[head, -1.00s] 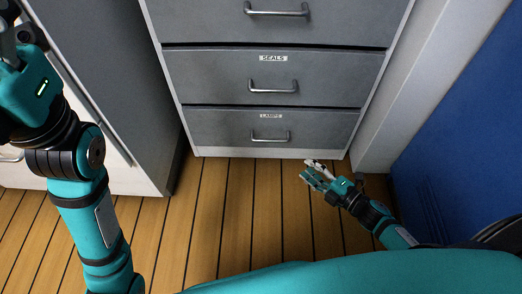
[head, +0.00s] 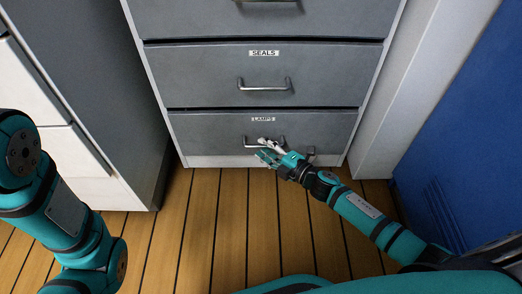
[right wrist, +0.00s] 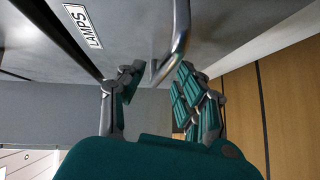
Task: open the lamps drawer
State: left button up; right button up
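The lamps drawer (head: 205,132) is the grey bottom drawer of the cabinet, with a white LAMPS label (head: 263,119). Its front looks flush with the cabinet, so it is closed. Its metal bar handle (head: 249,141) is partly hidden behind my right gripper (head: 265,150). In the right wrist view the label (right wrist: 83,26) and the handle (right wrist: 181,38) show close up. The handle's near end lies between the spread fingers of my right gripper (right wrist: 158,92), which is open and not closed on it. My left arm is at the left of the head view; its gripper is out of view.
The seals drawer (head: 200,78) with its own handle (head: 265,85) is directly above, closed. A white cabinet (head: 75,150) stands to the left and a blue panel (head: 460,130) to the right. The wooden floor (head: 200,230) before the drawers is clear.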

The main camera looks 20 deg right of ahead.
jog(key=shift+x, duration=1.05)
grip_shut()
